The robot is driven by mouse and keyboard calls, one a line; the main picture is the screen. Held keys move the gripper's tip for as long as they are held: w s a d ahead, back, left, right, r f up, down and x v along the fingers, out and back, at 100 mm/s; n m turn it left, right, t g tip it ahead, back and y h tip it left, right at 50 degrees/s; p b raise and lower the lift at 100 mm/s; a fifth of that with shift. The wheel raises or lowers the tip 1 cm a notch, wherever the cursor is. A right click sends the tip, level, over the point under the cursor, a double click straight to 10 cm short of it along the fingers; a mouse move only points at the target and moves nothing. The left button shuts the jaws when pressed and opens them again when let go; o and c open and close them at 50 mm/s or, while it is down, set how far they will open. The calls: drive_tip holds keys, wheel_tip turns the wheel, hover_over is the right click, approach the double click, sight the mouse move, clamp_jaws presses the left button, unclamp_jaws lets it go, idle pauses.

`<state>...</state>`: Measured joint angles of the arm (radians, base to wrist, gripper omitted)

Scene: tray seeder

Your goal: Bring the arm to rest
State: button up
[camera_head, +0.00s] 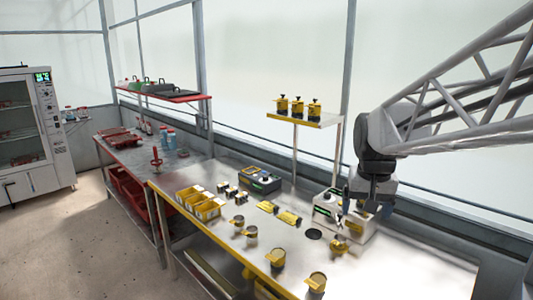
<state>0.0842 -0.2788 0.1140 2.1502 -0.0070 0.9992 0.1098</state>
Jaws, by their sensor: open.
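My arm reaches in from the upper right on a pale lattice link. My gripper (361,208) hangs from its dark wrist, pointing down in front of a white device (338,220) at the back right of the metal bench (415,262). The gripper is small in the picture, and nothing clearly shows held between its fingers. I cannot tell how far the fingertips are from the device. A yellow piece (338,245) stands on the bench just in front of the device.
Yellow bins (207,210), several yellow cups (317,281) and a dark device (260,180) stand on the bench. A raised shelf (303,120) holds yellow-black items behind. Another bench with red trays (118,136) and a glass-door cabinet are left. The bench's right end is clear.

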drive_tip(key=s+a+f+n, duration=0.1)
drive_tip(key=s+a+f, duration=0.1)
drive_tip(key=s, duration=0.9)
drive_tip(key=s+a+f+n, duration=0.1)
drive_tip(key=s+f, duration=0.4)
drive_tip(key=s, duration=0.6)
drive_tip(key=shift+a+t, duration=0.4)
drive_tip(key=shift+a, duration=0.15)
